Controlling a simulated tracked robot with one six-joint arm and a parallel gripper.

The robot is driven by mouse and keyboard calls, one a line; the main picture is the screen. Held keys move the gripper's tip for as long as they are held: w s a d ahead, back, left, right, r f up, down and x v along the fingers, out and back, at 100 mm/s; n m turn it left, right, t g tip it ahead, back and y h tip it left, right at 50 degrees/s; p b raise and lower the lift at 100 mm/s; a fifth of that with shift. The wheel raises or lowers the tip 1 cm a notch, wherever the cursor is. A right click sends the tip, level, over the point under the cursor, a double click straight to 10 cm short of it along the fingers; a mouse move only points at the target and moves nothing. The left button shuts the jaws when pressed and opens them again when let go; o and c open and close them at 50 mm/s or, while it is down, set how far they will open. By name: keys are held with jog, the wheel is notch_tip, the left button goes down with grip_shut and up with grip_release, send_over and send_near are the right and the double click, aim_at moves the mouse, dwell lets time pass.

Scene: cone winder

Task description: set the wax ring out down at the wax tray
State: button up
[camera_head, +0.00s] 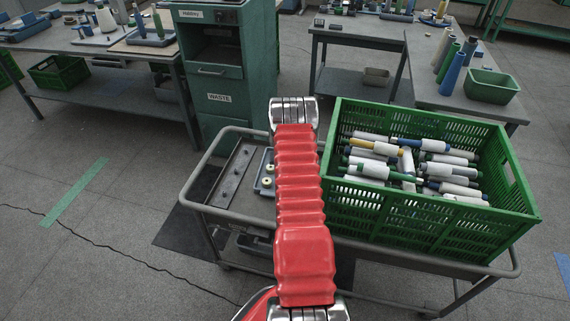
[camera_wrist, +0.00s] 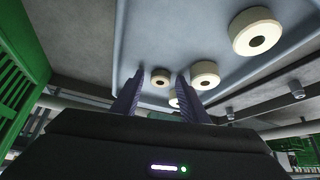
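The blue-grey wax tray (camera_head: 257,186) lies on the cart, partly hidden behind my red arm. Two pale wax rings show on it, one farther back (camera_head: 270,167) and one nearer (camera_head: 267,182). In the wrist view the tray (camera_wrist: 185,40) carries a large cream ring (camera_wrist: 256,31), a smaller one (camera_wrist: 205,74) beside my right finger, and a shaded one (camera_wrist: 160,77). My gripper (camera_wrist: 160,80) has its fingers apart, with the shaded ring seen between the tips and gaps on both sides. Another ring is partly hidden behind the right finger. The head view hides my gripper.
A green crate (camera_head: 430,222) full of yarn-wound tubes fills the cart's right side. A grey strip with small pegs (camera_head: 237,173) lies left of the tray. The cart rail (camera_head: 196,176) borders it.

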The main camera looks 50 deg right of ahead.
jog(key=shift+r, duration=0.1)
dwell(0.3)
jog(key=shift+v, duration=1.3)
jog(key=v, duration=0.9)
jog(key=shift+r, duration=0.15)
jog(key=shift+s+a, duration=0.1)
